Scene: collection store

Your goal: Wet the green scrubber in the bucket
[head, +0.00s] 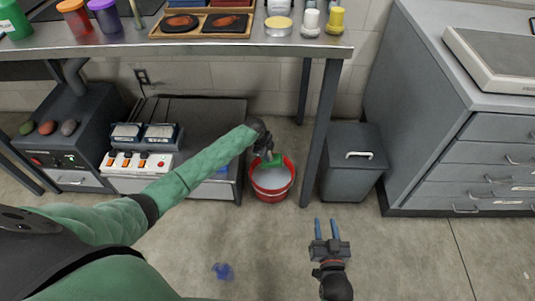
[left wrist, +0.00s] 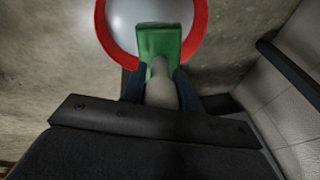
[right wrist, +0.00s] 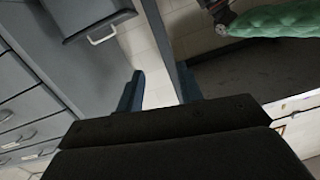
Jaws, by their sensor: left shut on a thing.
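The red bucket (head: 272,181) stands on the floor under the table and holds a pale greyish liquid. In the left wrist view its red rim (left wrist: 104,30) rings the pale surface. The green scrubber (left wrist: 163,42) has a flat green head and a grey handle (left wrist: 160,90). My left gripper (head: 264,152) is shut on the handle, with the green head over the bucket opening. I cannot tell whether the head touches the liquid. My right gripper (head: 325,222) is open and empty above the floor to the right; its fingers also show in the right wrist view (right wrist: 160,92).
A grey bin (head: 352,165) stands right of the bucket, beyond a table leg (head: 314,140). A low dark cabinet (head: 225,125) is to the left. Grey drawers (head: 490,160) stand at the right.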

